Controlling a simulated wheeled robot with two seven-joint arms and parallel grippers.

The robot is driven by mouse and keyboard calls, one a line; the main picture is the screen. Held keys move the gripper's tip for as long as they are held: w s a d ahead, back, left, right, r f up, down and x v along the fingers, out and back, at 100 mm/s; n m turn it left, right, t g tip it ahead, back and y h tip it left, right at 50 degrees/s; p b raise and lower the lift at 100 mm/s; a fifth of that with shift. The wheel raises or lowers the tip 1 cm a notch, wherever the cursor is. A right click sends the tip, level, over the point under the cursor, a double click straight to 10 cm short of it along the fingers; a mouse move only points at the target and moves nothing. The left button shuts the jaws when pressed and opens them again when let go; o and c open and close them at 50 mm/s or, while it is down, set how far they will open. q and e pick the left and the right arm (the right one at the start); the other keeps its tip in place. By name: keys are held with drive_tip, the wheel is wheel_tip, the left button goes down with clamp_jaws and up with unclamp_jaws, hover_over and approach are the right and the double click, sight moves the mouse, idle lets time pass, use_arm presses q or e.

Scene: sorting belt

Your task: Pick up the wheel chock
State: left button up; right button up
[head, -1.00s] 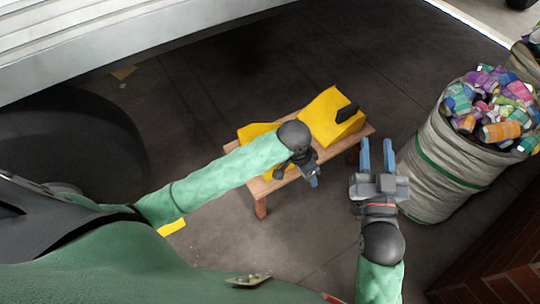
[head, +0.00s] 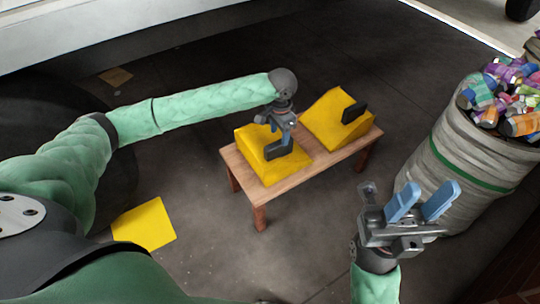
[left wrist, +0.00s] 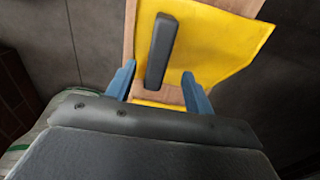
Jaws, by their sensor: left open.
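Two yellow wheel chocks rest on a small wooden bench in the head view, the left chock (head: 258,148) and the right chock (head: 325,118). Each has a black handle; the right chock's handle (head: 354,112) is in plain view. My left gripper (head: 281,128) is over the left chock, partly covering it. In the left wrist view, a yellow chock (left wrist: 210,45) with its black handle (left wrist: 162,50) lies beyond and between the blue fingers of my open left gripper (left wrist: 158,85). Contact is not visible. My right gripper (head: 421,199) is open and empty, right of the bench.
The wooden bench (head: 254,190) stands on a dark floor. A sack (head: 455,155) full of colourful cans stands at the right, behind my right gripper. A yellow patch (head: 145,225) lies on the floor at lower left. The floor in front of the bench is clear.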

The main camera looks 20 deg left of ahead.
sight(279, 148)
use_arm(q)
drive_tip(key=shift+s+d+f+b, duration=0.1)
drive_tip(key=shift+f+b, duration=1.3)
drive_tip(key=shift+f, duration=2.5)
drive_tip(key=shift+p, duration=0.3)
clamp_jaws()
